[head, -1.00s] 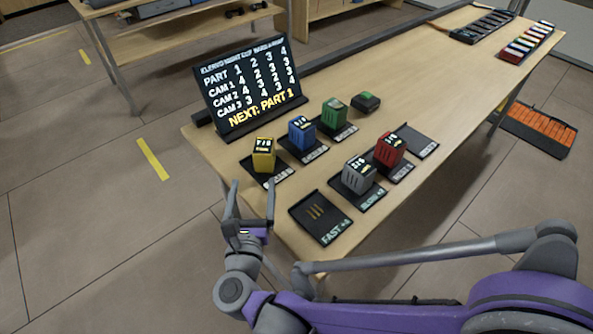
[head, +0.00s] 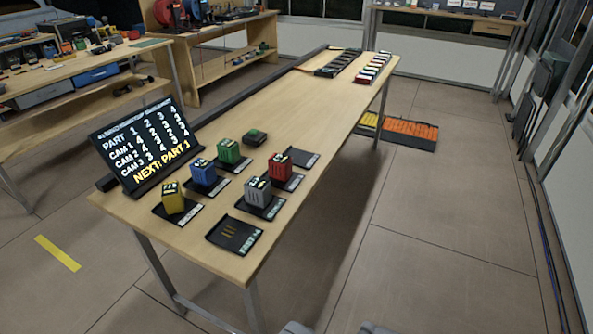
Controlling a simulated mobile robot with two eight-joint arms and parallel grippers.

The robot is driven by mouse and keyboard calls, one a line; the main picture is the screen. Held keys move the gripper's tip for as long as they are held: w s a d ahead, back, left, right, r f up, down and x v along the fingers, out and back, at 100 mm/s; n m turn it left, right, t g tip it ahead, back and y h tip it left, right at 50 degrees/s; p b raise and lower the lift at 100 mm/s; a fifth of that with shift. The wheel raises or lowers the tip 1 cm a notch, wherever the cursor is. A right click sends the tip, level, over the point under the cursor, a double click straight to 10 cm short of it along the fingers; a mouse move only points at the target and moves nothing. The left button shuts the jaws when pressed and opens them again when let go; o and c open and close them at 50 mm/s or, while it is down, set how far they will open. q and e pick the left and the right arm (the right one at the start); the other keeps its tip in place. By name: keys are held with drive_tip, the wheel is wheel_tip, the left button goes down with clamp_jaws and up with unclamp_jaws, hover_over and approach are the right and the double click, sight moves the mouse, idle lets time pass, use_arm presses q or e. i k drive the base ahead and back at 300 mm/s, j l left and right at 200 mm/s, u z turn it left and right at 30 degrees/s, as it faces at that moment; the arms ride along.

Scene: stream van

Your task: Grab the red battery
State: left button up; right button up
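The red battery (head: 280,168) stands upright on a dark tray on the right side of the wooden table (head: 283,112), in the head view. A grey battery (head: 257,193) stands on the tray in front of it. A blue battery (head: 203,172) stands to its left, with a green one (head: 229,151) behind the blue and a yellow one (head: 173,198) in front. Neither of my grippers shows in the head view now. Only small grey parts, possibly mine, show at the bottom edge.
A black sign (head: 139,146) reading "NEXT: PART 1" stands at the table's left edge. Two trays, one at the front (head: 234,235) and one behind the red battery (head: 300,159), are empty. A small dark device (head: 255,137) lies near the green battery.

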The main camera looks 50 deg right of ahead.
sight(280, 166)
drive_tip(key=i+l+z, duration=0.15)
drive_tip(key=z, duration=1.4)
drive_tip(key=i+j+z, duration=0.15)
drive_tip(key=i, duration=0.15)
